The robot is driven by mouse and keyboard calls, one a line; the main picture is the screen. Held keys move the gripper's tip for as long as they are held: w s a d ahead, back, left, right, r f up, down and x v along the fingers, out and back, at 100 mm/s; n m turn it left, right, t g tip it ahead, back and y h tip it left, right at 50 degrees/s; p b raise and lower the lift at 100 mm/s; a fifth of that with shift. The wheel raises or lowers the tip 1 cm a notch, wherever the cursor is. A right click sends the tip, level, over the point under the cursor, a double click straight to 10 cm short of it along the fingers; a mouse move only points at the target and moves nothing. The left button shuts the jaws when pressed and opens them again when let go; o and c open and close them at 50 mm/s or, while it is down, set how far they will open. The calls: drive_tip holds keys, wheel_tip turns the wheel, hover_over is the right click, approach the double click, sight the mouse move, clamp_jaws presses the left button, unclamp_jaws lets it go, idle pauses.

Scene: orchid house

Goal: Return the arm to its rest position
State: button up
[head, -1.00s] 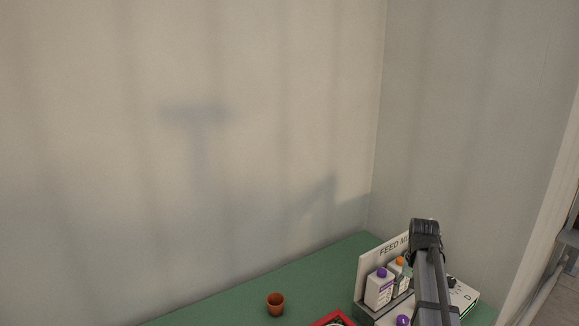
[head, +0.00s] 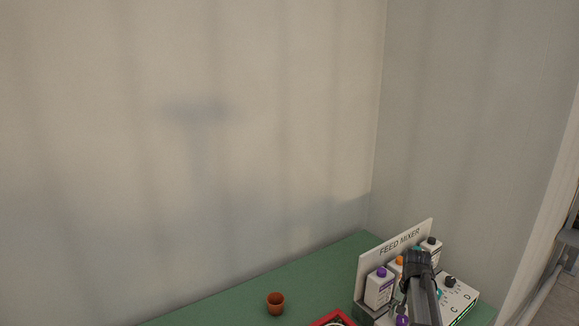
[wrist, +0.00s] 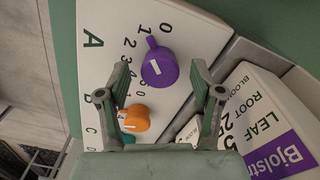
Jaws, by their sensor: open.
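My gripper (wrist: 159,84) is open and empty in the wrist view, its two fingers spread apart over the white panel of the feed mixer (wrist: 98,18). The purple knob (wrist: 158,70) lies in the gap between the fingertips; whether they touch it I cannot tell. An orange knob (wrist: 136,119) and a partly covered teal knob (wrist: 127,139) lie closer to the gripper's base. In the head view my arm (head: 424,302) reaches over the feed mixer at the lower right. The gripper cannot be made out there.
White bottles, one with a purple cap (head: 379,288), stand along the FEED MIXER sign (head: 399,245). A purple-labelled bottle (wrist: 268,115) is close to the right finger. A terracotta pot (head: 275,304) and a red tray (head: 334,317) are on the green bench (head: 305,272). Walls rise behind.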

drive_tip(key=m, duration=0.4)
drive_tip(key=shift+p, duration=0.35)
wheel_tip(320, 180, up, 14)
drive_tip(key=b, duration=0.3)
drive_tip(key=shift+f, duration=0.2)
drive_tip(key=shift+f, duration=0.1)
